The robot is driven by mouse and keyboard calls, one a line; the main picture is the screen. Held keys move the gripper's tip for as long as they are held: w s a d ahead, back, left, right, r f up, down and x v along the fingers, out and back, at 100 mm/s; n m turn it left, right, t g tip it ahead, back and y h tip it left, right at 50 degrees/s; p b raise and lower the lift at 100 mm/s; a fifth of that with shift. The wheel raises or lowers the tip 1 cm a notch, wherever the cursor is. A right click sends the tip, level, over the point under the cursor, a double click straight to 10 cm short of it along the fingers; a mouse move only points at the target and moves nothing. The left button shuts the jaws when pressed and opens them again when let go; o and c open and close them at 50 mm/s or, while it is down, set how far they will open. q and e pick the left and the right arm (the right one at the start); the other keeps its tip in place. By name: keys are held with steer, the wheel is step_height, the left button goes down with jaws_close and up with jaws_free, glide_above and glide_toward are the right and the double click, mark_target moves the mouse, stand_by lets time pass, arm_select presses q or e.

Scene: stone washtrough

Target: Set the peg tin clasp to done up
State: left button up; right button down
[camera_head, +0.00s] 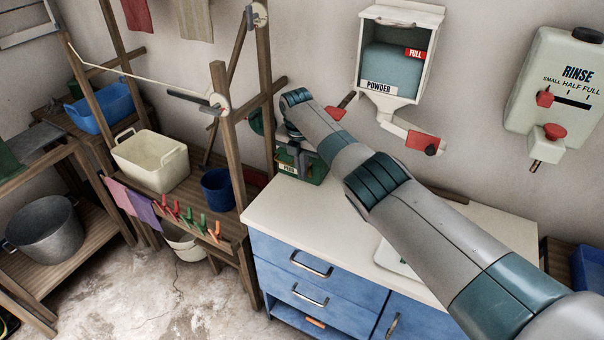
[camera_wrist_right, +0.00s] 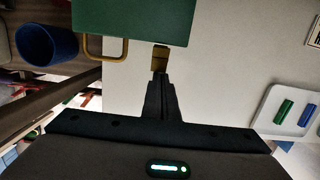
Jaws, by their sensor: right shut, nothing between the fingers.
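The peg tin (camera_head: 312,172) is a green box with a small label, at the far left corner of the white counter. In the right wrist view the green tin (camera_wrist_right: 130,20) fills the top, with a brass loop handle (camera_wrist_right: 106,58) at its left. Its small brass clasp (camera_wrist_right: 159,60) is at the tin's near edge. My right gripper (camera_wrist_right: 161,78) is shut and empty, its fingertips right at the clasp; I cannot tell if they touch. In the head view the right arm reaches over the tin and partly hides it. I cannot tell whether the clasp is done up.
The white counter (camera_head: 275,208) is clear near the tin. A white tray (camera_wrist_right: 290,108) with a green and a blue peg lies on it. A blue tub (camera_head: 217,190) and pegs on a line are left of the counter. The powder dispenser (camera_head: 397,60) hangs on the wall behind.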

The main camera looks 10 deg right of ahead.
steer(key=shift+w+d+r+p, duration=0.1)
steer(key=shift+w+r+p, duration=0.05)
steer(key=shift+r+p, duration=0.3)
steer(key=shift+w+d+r+p, duration=0.1)
steer(key=shift+r+p, duration=0.25)
steer(key=shift+r, duration=0.15)
stand_by(0.4)
step_height(320, 180, up, 17)
steer(key=s+a+b, duration=0.1)
steer(key=b, duration=0.3)
steer(key=shift+s+a+r, duration=0.15)
steer(key=shift+s, duration=0.25)
